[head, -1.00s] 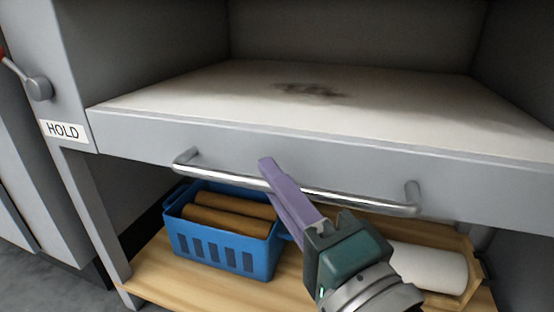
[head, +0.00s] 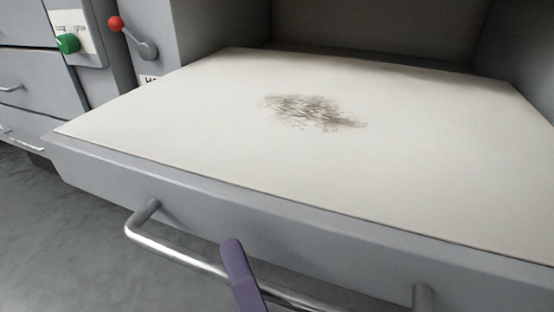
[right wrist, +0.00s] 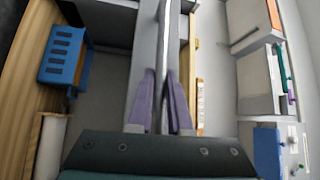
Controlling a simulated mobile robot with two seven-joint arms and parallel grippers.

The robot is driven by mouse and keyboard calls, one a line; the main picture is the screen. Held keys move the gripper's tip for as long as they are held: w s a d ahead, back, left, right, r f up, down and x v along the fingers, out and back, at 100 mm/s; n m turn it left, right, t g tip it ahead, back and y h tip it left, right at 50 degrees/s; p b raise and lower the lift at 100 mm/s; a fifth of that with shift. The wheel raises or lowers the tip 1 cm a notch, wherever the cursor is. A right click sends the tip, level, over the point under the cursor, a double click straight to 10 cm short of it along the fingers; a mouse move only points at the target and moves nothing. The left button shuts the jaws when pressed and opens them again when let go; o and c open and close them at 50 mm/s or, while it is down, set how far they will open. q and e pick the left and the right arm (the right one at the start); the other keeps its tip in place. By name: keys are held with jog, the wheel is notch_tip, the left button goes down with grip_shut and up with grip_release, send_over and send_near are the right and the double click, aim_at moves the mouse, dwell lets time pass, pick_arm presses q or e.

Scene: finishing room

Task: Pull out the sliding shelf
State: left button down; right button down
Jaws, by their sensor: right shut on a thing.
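The sliding shelf (head: 200,120) is a grey-edged slab with a cream top and a dark smudge near its middle. It stands well out from the grey cabinet. A metal bar handle (head: 175,247) runs along its front; the handle also shows in the right wrist view (right wrist: 165,50). My right gripper (head: 240,270) has a purple finger at the bar at the bottom of the head view. In the right wrist view its two purple fingers (right wrist: 161,100) lie either side of the bar, shut on it. My left gripper is not in view.
A red-knobbed lever (head: 117,24) and a green knob (head: 68,43) are on the cabinetry at the left. A blue basket (right wrist: 66,57) and a white roll (right wrist: 50,145) sit on a wooden lower shelf (right wrist: 25,70). Grey floor (head: 60,230) is clear at left.

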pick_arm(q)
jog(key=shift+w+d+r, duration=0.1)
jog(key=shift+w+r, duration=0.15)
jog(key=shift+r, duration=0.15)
pick_arm(e)
jog(key=s, duration=0.1)
jog(key=s+a, duration=0.1)
jog(key=s, duration=0.2)
jog(key=shift+s+a, duration=0.2)
jog(key=shift+a, duration=0.05)
jog(key=c, duration=0.8)
grip_release()
jog(key=shift+c, duration=0.2)
jog(key=shift+s+d, duration=0.1)
pick_arm(q)
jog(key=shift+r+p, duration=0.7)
jog(key=shift+p, duration=0.25)
pick_arm(e)
jog(key=v, duration=0.9)
jog(key=shift+s+d, duration=0.15)
jog(key=shift+s, duration=0.2)
